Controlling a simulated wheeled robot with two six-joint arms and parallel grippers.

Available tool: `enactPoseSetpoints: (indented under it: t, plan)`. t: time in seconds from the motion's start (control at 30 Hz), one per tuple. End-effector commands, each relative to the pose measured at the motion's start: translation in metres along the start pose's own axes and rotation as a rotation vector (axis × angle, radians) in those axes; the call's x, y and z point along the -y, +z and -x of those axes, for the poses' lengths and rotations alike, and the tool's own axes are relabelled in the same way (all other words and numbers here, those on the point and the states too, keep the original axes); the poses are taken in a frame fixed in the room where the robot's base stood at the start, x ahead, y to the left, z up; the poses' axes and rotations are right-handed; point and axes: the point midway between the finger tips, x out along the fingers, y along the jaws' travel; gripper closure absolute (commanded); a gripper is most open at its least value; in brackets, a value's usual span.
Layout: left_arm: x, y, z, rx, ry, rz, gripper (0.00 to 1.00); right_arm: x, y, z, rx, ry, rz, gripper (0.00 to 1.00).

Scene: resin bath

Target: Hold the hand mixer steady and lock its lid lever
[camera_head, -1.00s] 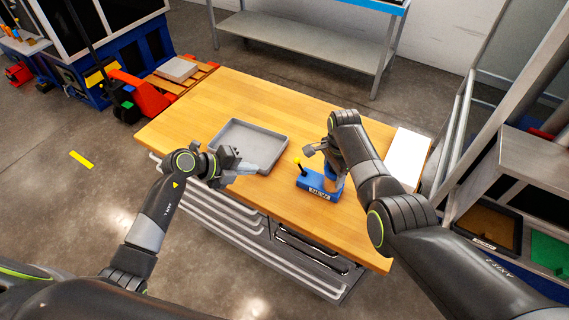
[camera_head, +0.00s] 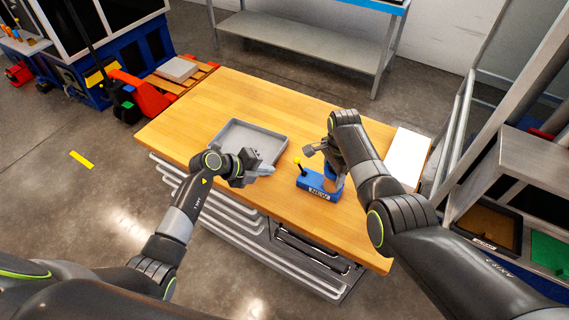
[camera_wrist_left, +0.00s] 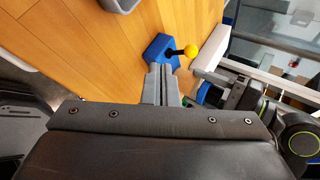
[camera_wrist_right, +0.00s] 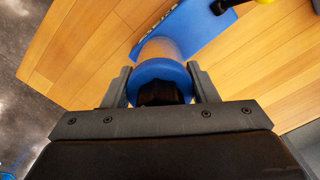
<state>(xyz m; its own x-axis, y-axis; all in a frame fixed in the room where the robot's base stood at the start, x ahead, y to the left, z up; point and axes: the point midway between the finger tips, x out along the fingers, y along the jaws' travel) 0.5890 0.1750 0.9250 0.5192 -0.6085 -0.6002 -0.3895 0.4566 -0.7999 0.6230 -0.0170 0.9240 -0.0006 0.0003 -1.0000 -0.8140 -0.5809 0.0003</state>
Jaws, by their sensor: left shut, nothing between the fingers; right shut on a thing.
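The hand mixer (camera_head: 310,184) has a blue base labelled NEW and stands on the wooden table. Its lever is a dark stick with a yellow knob (camera_head: 297,161), at the left end of the base; the knob also shows in the left wrist view (camera_wrist_left: 191,50). My right gripper (camera_wrist_right: 160,85) is shut on the mixer's round body (camera_wrist_right: 160,70), which has a blue rim. My left gripper (camera_head: 270,170) is shut and empty, a short way left of the lever and apart from it. In the left wrist view its closed fingers (camera_wrist_left: 161,78) point toward the blue base.
A grey tray (camera_head: 232,133) lies on the table behind my left gripper. A white flat board (camera_head: 408,157) lies at the table's right end. The table's far middle (camera_head: 300,110) is bare wood. Metal shelving stands at the right.

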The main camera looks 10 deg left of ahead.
Motion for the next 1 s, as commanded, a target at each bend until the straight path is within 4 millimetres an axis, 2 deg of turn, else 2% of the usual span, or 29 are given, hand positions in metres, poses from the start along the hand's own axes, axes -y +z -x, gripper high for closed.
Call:
enactPoseSetpoints:
  t: [0.2, 0.4, 1.0]
  plan:
    - [0.002, -0.001, -0.033, -0.002, -0.001, 0.001, 1.0, 0.0, -0.001, 0.0, -0.001, -0.001, 0.0, 0.82]
    - [0.024, -0.001, -0.05, -0.001, -0.002, -0.001, 1.0, 0.0, -0.001, 0.0, -0.001, -0.001, 0.0, 0.82]
    - [0.03, -0.001, -0.055, 0.0, -0.001, 0.0, 1.0, 0.0, 0.0, 0.0, -0.001, -0.001, 0.0, 0.82]
